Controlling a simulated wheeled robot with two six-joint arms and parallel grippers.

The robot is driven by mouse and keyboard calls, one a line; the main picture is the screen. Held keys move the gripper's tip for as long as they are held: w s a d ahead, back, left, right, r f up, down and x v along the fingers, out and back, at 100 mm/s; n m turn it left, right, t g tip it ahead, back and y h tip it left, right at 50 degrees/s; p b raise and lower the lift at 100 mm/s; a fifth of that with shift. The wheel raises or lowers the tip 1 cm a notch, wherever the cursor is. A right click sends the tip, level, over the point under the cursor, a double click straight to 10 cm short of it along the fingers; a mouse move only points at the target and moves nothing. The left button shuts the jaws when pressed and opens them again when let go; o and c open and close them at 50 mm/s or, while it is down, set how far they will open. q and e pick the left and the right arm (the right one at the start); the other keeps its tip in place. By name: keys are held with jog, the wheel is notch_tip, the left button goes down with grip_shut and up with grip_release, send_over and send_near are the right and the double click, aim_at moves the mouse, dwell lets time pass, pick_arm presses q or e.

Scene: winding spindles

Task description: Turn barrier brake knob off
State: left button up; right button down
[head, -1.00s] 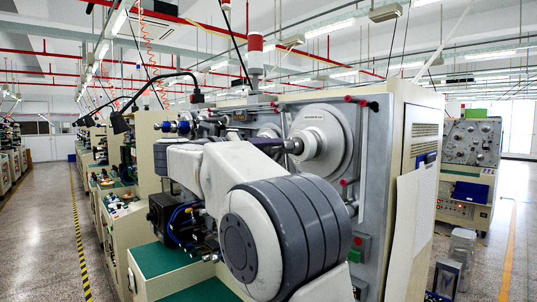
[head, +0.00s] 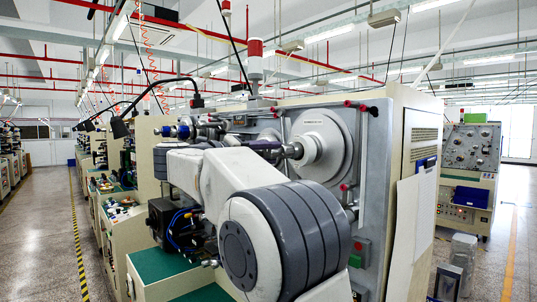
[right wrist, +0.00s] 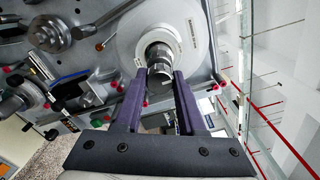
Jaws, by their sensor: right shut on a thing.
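The brake knob (right wrist: 158,65) is a short metal cylinder on the hub of a white disc (right wrist: 185,38) in the right wrist view. My right gripper (right wrist: 160,78) has its two purple fingers on either side of the knob and is shut on it. In the head view the right gripper (head: 272,147) reaches to the knob (head: 294,151) in front of the white disc (head: 324,148) on the winding machine. My white and grey right arm covers part of the machine. Which position the knob is turned to cannot be told. My left gripper is not in view.
The machine's grey panel (head: 377,150) carries red-tipped pegs (head: 362,106) near the disc. A green-topped bench (head: 160,261) lies below my arm. A lamp (head: 120,127) hangs at the left. Open floor (head: 45,215) lies to the left, with another machine (head: 470,160) at right.

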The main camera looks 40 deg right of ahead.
jog(key=c, duration=0.5)
grip_release()
jog(key=shift+a, duration=0.1)
jog(key=shift+a+f+b, duration=0.1)
jog(key=shift+a+b, duration=0.2)
jog(key=a+b, duration=0.3)
jog(key=a, duration=0.6)
jog(key=shift+s+a, duration=0.35)
jog(key=shift+s, duration=0.05)
